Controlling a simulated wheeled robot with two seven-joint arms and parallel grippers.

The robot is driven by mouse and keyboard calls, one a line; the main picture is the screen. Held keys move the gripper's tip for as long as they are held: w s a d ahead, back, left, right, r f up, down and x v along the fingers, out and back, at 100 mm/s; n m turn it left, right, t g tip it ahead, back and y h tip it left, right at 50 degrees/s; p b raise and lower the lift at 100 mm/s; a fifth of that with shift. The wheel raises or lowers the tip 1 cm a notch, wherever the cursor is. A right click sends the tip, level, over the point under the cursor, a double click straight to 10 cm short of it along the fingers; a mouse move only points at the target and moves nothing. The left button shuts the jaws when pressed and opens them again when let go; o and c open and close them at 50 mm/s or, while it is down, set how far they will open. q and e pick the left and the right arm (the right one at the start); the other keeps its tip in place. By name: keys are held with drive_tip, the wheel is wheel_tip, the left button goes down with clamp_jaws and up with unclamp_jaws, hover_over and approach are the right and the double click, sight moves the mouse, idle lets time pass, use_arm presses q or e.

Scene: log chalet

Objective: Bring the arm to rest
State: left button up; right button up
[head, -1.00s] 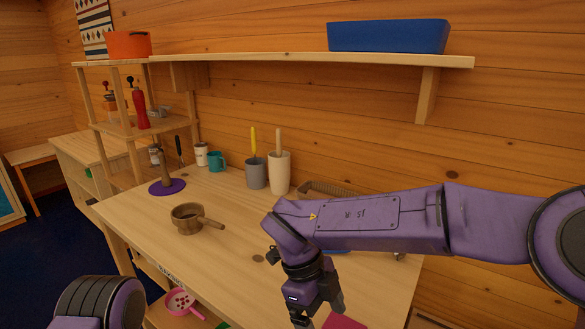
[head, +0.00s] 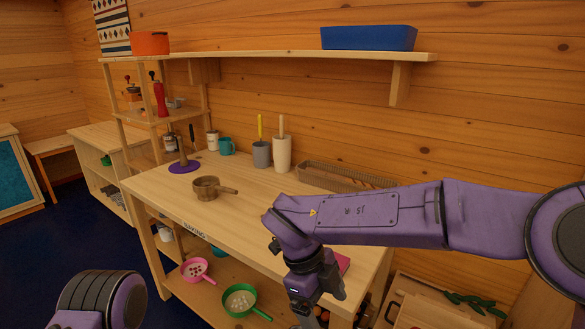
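My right arm (head: 370,218) is purple and reaches in from the right edge, with its wrist bent down in front of the wooden workbench (head: 165,198). My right gripper (head: 307,312) hangs down at the bottom edge, in front of the bench's front right part. Its fingers are partly cut off by the frame, so I cannot tell if they are open or shut. Of my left arm, only a purple link (head: 100,300) shows at the bottom left. My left gripper is out of view.
On the bench stand a brown saucepan (head: 206,188), a grey utensil pot (head: 261,154), a cream utensil pot (head: 282,153) and a wire basket (head: 340,178). A pink colander (head: 196,270) and a green colander (head: 240,300) are on the lower shelf. A wooden crate (head: 440,305) stands at right.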

drive_tip(key=w+d+f+n+t+h, duration=0.35)
drive_tip(key=w+d+f+t, duration=0.3)
drive_tip(key=d, duration=0.25)
drive_tip(key=s+d+f+n+t+y, duration=0.15)
drive_tip(key=d+f+n+t, duration=0.4)
drive_tip(key=f, duration=0.75)
drive_tip(key=s+d+f+n+g+y, duration=0.1)
drive_tip(key=s+d+f+n+g, duration=0.1)
drive_tip(key=s, duration=0.6)
drive_tip(key=s+d+f+n+g+y, duration=0.1)
drive_tip(key=s+d+f+n+g, duration=0.1)
drive_tip(key=s+d+f+n, duration=0.2)
drive_tip(key=s+d+f+n+g, duration=0.2)
drive_tip(key=s+f, duration=0.5)
drive_tip(key=s, duration=0.7)
drive_tip(key=shift+d+f+n+g+y, duration=0.4)
drive_tip(key=shift+d+n, duration=0.3)
drive_tip(key=shift+d, duration=0.1)
drive_tip(key=shift+s, duration=0.1)
